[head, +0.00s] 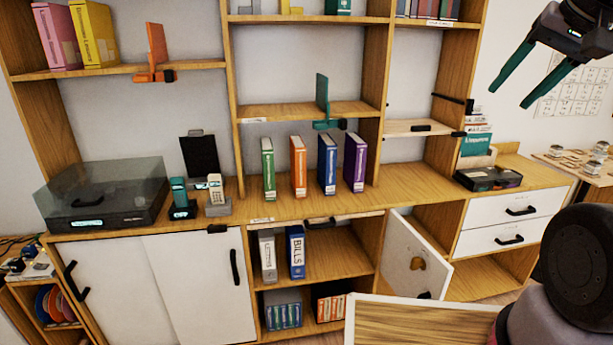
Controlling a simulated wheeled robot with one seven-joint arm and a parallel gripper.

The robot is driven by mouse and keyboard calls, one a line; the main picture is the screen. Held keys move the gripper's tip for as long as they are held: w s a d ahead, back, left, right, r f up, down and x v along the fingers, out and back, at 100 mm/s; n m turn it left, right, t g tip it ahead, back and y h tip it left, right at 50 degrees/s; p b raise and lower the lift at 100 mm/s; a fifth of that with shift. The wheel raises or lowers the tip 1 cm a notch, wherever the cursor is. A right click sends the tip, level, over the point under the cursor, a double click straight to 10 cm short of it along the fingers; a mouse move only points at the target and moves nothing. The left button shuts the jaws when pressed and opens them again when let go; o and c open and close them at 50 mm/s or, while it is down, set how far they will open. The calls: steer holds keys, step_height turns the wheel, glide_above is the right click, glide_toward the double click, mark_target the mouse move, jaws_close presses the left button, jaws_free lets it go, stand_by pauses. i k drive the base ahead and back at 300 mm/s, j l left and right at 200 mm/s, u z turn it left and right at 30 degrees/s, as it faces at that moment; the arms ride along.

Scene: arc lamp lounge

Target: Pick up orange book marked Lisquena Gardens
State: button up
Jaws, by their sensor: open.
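The orange book (298,168) stands upright on the wooden counter of the shelf unit, in the middle of the head view. Its spine faces me; the lettering is too small to read. A green book (268,170) stands to its left, and a blue book (327,165) and a purple book (355,163) to its right, with gaps between them. My gripper (515,88) is at the upper right, open and empty, with its two teal fingers spread. It is well away from the books, to their right and higher in the picture.
A teal bookend (323,100) stands on the shelf above the books. A turntable (105,197) and phones (215,190) are on the left of the counter. A cabinet door (412,258) hangs open below. A black box (488,178) sits at the right; the counter between is clear.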

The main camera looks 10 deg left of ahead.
mark_target(298, 148)
steer(key=j+z, duration=0.3)
steer(key=j, duration=0.2)
steer(key=j+z, duration=0.3)
steer(key=j, duration=0.25)
steer(key=i+j+z, duration=0.2)
steer(key=j, duration=0.3)
steer(key=j+z, duration=0.2)
steer(key=j, duration=0.25)
steer(key=i+j, duration=0.15)
steer(key=j, duration=0.1)
